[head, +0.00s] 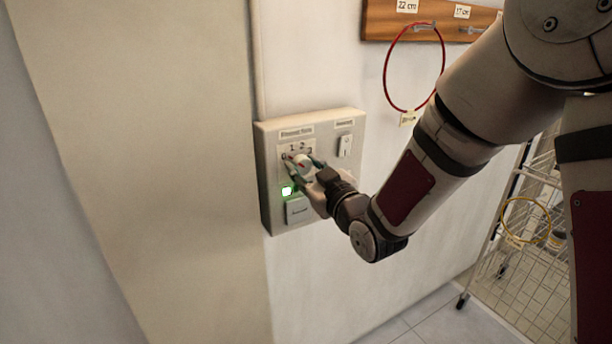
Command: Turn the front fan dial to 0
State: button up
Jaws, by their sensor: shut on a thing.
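The fan dial (302,164) is a round white knob with a red pointer mark on a pale wall panel (277,217). Numbers stand above it; 1 and 2 are readable, and the mark at its left is partly covered. The red mark looks tilted, but I cannot tell exactly which number it points to. My gripper (303,161) is at the dial, one finger on its left and one on its right, shut on it. The gripper's body hides the panel just below right of the dial.
A white rocker switch (345,145) sits to the right. A red ring (387,75) hangs from a wooden rail (380,22). A wire trolley (530,270) stands at lower right.

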jog(key=shift+n+b, duration=0.8)
jog(key=shift+n, duration=0.1)
jog(key=o, duration=1.2)
jog(key=shift+c, duration=0.2)
jog(key=v, duration=0.7)
jog(key=shift+s, duration=0.25)
jog(key=shift+d, duration=0.15)
